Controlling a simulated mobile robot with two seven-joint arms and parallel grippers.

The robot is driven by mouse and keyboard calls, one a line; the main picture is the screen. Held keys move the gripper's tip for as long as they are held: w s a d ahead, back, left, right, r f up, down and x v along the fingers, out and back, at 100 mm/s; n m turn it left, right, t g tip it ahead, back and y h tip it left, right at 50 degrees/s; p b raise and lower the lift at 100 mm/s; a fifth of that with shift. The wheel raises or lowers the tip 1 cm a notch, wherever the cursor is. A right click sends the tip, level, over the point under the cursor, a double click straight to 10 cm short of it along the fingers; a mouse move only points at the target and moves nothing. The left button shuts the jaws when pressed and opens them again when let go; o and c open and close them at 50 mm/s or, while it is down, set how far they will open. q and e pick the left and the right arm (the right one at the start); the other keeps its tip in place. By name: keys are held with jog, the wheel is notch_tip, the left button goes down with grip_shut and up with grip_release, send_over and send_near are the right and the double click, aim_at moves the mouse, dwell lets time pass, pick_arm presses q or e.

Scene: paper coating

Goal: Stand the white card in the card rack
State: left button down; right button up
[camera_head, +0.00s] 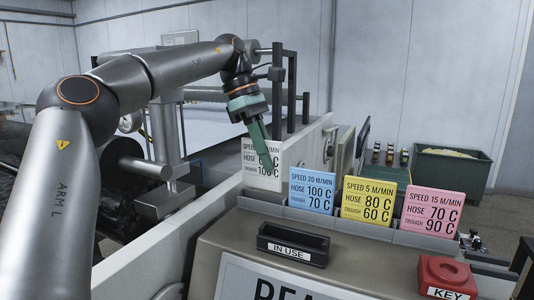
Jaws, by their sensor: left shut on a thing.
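The white card (254,175) is upright at the left end of the card rack (356,227), its printed face towards me. My left gripper (266,160) reaches down in front of it and is shut on it, hiding part of its print. The white card sits higher than the row of other cards. Its lower edge is near the rack's leftmost place; I cannot tell whether it is inside the slot. A blue card (312,190), a yellow card (369,200) and a pink card (433,211) stand in the rack to the right. My right gripper is not in view.
A black tray labelled IN USE (292,244) is in front of the rack. A red block labelled KEY (447,277) is at the front right. Behind the rack is a dark green bin (451,168). A machine with dark rollers (130,200) lies left of the pale side wall.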

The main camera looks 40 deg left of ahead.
aim_at(272, 191)
pick_arm(q)
jog(key=shift+p, duration=0.45)
dwell(0.6)
jog(key=shift+f+b, duration=1.05)
jog(key=shift+f, duration=1.25)
jog(key=c, duration=0.9)
grip_release()
jog(key=p+v, duration=0.2)
jog(key=v, duration=0.5)
jog(key=shift+r, duration=0.3)
jog(key=shift+s+f, duration=0.1)
